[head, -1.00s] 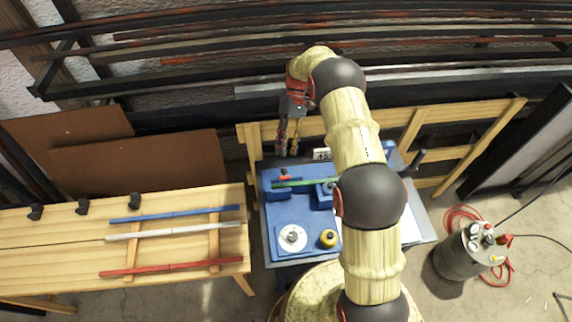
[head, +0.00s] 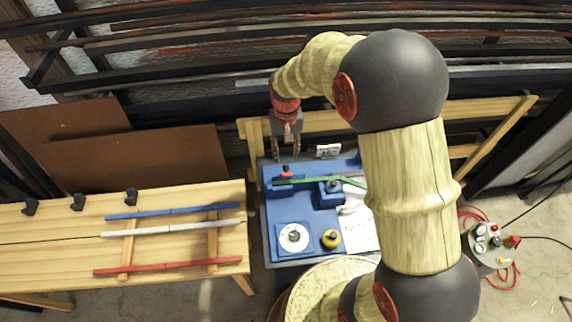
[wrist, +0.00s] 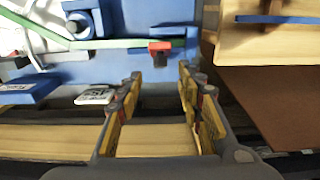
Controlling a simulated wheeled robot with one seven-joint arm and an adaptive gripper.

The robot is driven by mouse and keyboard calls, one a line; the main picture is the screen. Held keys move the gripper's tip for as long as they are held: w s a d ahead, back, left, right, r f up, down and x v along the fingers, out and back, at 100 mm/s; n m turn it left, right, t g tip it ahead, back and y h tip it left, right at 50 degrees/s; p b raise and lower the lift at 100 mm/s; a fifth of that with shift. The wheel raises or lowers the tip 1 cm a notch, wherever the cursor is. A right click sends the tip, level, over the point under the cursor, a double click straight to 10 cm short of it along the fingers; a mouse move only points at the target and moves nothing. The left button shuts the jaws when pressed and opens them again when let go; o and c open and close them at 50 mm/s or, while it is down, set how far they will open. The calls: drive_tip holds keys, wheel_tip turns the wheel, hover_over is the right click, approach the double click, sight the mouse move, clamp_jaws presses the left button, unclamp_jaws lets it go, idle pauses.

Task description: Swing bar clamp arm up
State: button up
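A blue bench fixture (head: 275,213) carries a bent green lath (head: 320,181), which lies across its blue blocks. A small red clamp part (head: 287,170) sits at the lath's left end; it also shows in the wrist view (wrist: 160,48). I take it for the bar clamp's arm or handle; its exact angle is too small to tell. My gripper (head: 287,156) is just behind the red part. In the wrist view my gripper (wrist: 160,78) is open and empty, its fingers apart with the red part beyond and between the tips, not visibly touched.
A wooden table (head: 60,235) on the left holds blue, white and red laths (head: 170,265) on wooden strips. A grey canister (head: 490,250) with red hoses stands right. Metal racks line the back wall.

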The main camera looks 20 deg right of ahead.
sight(286, 171)
drive_tip(key=shift+f+b, duration=1)
drive_tip(key=shift+f, duration=2.95)
drive_tip(key=shift+c, duration=1.1)
clamp_jaws()
